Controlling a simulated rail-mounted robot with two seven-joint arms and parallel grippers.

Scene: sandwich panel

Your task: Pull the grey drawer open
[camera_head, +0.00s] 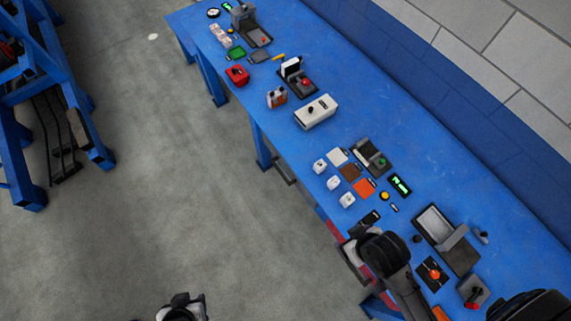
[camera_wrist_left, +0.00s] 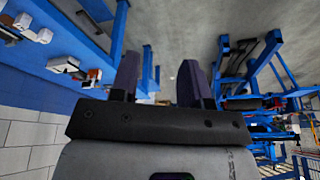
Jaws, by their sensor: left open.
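No grey drawer can be made out for certain. A red and pale grey unit (camera_head: 333,231) shows under the table's front edge, largely hidden by my right arm, so I cannot tell its drawers apart. My left gripper (camera_head: 183,301) is at the bottom of the head view, over the floor, away from the table. In the left wrist view its two dark fingers (camera_wrist_left: 160,68) stand apart with nothing between them. My right arm comes in from the lower right, and its dark end (camera_head: 358,250) is at the table's front edge, beside that unit. Its fingers are not clear.
The long blue table (camera_head: 430,150) runs diagonally and carries a white box (camera_head: 316,112), a red button fixture (camera_head: 300,80), a grey tray fixture (camera_head: 435,224) and several small parts. A blue rack (camera_head: 50,80) stands at the left. Open floor (camera_head: 180,180) lies between.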

